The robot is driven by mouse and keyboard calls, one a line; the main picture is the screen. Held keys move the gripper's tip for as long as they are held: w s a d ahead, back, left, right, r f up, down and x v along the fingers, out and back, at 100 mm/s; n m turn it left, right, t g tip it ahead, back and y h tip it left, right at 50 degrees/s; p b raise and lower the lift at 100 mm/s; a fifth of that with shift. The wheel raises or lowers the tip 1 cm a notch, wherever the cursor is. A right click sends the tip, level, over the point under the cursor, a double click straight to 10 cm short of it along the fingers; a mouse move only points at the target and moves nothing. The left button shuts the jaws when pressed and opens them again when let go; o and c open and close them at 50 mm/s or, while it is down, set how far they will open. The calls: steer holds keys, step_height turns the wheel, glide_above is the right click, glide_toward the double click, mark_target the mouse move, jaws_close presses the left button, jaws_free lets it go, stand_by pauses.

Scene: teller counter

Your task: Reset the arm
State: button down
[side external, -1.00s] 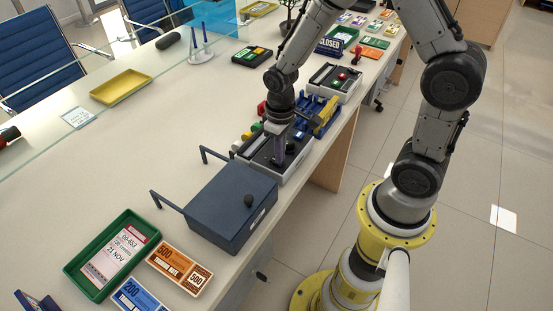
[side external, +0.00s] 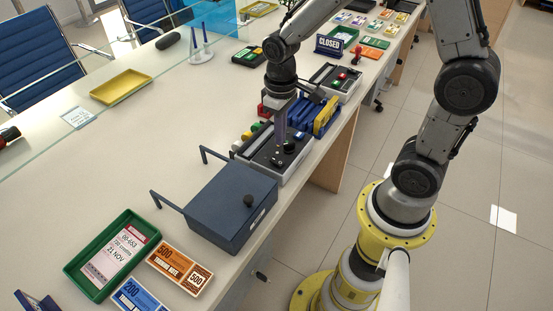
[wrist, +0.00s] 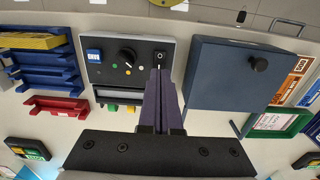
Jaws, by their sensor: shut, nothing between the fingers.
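My gripper (side external: 280,147) is shut, with its purple fingers together and nothing between them. It points down just above a grey control box (side external: 254,155) with a dark top panel, near the counter's front edge. In the wrist view the fingertips (wrist: 160,73) overlap the panel's right end, just below a small black switch (wrist: 159,56). I cannot tell whether the tips touch the panel.
A dark blue lidded box (side external: 225,212) with a round knob stands directly beside the panel. Blue racks (side external: 309,116) holding a yellow item stand on the other side. Another control box (side external: 347,78) and a CLOSED sign (side external: 329,45) lie beyond.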

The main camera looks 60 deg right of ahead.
steer(key=s+a+r+t, duration=0.1)
steer(key=s+r+t, duration=0.1)
steer(key=r, duration=0.5)
steer(key=s+r+t, duration=0.3)
steer(key=r, duration=0.4)
steer(key=s+r, duration=0.1)
steer(key=s, duration=0.8)
steer(key=shift+a+t, duration=0.25)
steer(key=shift+t, duration=0.15)
steer(key=shift+s, duration=0.1)
